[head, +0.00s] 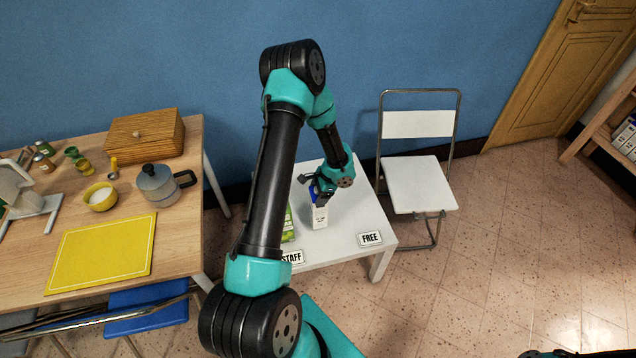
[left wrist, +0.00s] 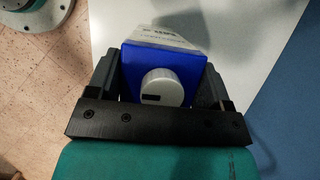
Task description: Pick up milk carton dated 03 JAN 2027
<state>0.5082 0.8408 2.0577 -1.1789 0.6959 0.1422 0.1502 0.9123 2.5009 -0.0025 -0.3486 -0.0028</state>
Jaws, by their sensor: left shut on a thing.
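A milk carton (head: 320,216) with a white body and a blue top stands upright on the small white table (head: 345,240), near its middle. My left gripper (head: 319,192) is around the carton's top from above and shut on it. In the left wrist view the carton's blue top (left wrist: 165,65) and its white cap (left wrist: 165,87) sit between the two fingers. The carton has dark print on its front, too small to read in the head view. My right gripper is not in view.
A green carton (head: 288,226) stands left of the milk carton, partly hidden by my arm. A white chair (head: 418,184) stands to the right.

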